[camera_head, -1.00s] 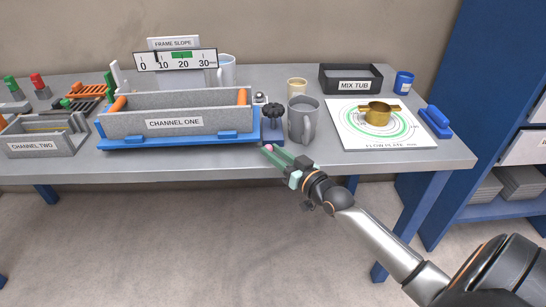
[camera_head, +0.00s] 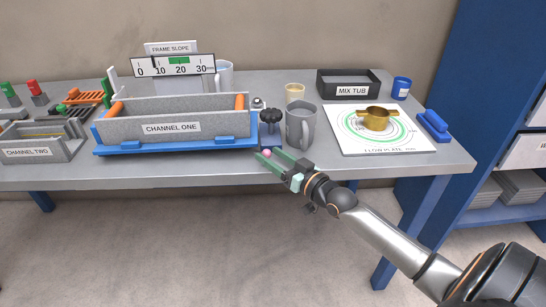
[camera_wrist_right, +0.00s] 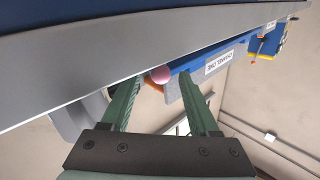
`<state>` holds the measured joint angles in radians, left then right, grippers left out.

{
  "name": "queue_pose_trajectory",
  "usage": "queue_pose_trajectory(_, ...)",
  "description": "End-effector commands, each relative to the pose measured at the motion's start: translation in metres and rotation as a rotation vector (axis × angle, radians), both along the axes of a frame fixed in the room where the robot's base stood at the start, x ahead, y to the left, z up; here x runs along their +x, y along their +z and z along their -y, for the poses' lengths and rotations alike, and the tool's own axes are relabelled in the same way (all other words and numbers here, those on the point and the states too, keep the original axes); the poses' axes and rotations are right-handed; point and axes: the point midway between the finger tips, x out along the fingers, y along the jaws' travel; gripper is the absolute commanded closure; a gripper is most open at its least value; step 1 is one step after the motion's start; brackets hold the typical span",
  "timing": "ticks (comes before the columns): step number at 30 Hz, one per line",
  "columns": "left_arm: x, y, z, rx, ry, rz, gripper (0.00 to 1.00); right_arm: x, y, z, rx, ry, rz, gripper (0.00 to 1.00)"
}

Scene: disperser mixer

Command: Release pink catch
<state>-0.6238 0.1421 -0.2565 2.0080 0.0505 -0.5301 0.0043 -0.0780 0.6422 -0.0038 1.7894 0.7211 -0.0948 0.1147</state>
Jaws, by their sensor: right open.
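The pink catch is a small pink ball (camera_head: 267,153) at the front edge of the table, just right of the front corner of the blue base under the channel one trough (camera_head: 190,104). In the right wrist view the pink catch (camera_wrist_right: 160,75) shows between the far ends of the two green fingers. My right gripper (camera_head: 268,155) is open, with its fingers on either side of the pink ball. I cannot tell whether a finger touches it. The catch's mount is mostly hidden. My left gripper is not in view.
A dark knob (camera_head: 270,115) and a grey mug (camera_head: 300,127) stand close behind the right gripper. A flow plate (camera_head: 345,140) with a brass ring (camera_head: 376,122) lies to the right.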

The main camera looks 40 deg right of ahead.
Motion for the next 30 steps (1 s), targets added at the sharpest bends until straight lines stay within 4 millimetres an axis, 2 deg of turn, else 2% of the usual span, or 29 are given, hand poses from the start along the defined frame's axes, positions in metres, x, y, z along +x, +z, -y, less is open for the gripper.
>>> queue_pose_trajectory(5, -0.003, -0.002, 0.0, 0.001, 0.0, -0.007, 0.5, -0.001, 0.0, 0.0, 0.0, 0.0, -0.001, 0.39)
queue_pose_trajectory(10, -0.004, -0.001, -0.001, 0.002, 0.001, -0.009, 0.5, -0.013, -0.001, 0.001, 0.0, 0.0, -0.002, 0.39)
queue_pose_trajectory(30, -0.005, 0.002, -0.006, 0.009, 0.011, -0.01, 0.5, -0.106, -0.001, 0.015, -0.001, 0.001, -0.004, 0.39)
